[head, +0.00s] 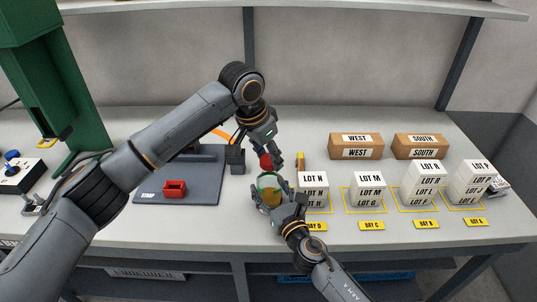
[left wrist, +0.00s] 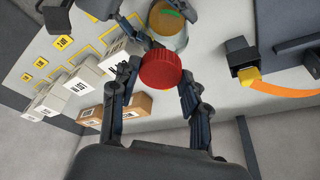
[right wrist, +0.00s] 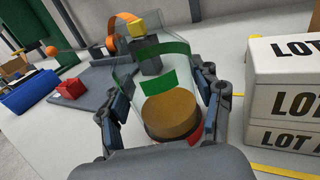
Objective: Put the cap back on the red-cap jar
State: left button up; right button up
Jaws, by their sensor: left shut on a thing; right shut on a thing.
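The red cap (head: 266,161) is held by my left gripper (head: 259,160), which is shut on it; the ribbed cap (left wrist: 167,69) shows clearly between the fingers in the left wrist view. The jar (head: 270,183) is clear with a green band and amber contents, standing below the cap and open at the top. My right gripper (head: 272,200) is shut around the jar's side. In the right wrist view the jar (right wrist: 172,85) sits between both fingers. The cap appears apart from the jar, above and near its mouth; the exact gap is hard to tell.
White lot boxes (head: 313,190) stand in stacks on yellow-marked bays to the right of the jar. Two brown boxes (head: 356,146) stand behind them. A dark mat (head: 205,187) with a small red bin (head: 174,189) lies to the left. A green machine (head: 50,80) stands at the far left.

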aim_at(270, 189)
pick_arm(q)
jog(key=shift+f, duration=0.4)
jog(key=shift+f, duration=0.9)
jog(key=shift+f, duration=0.55)
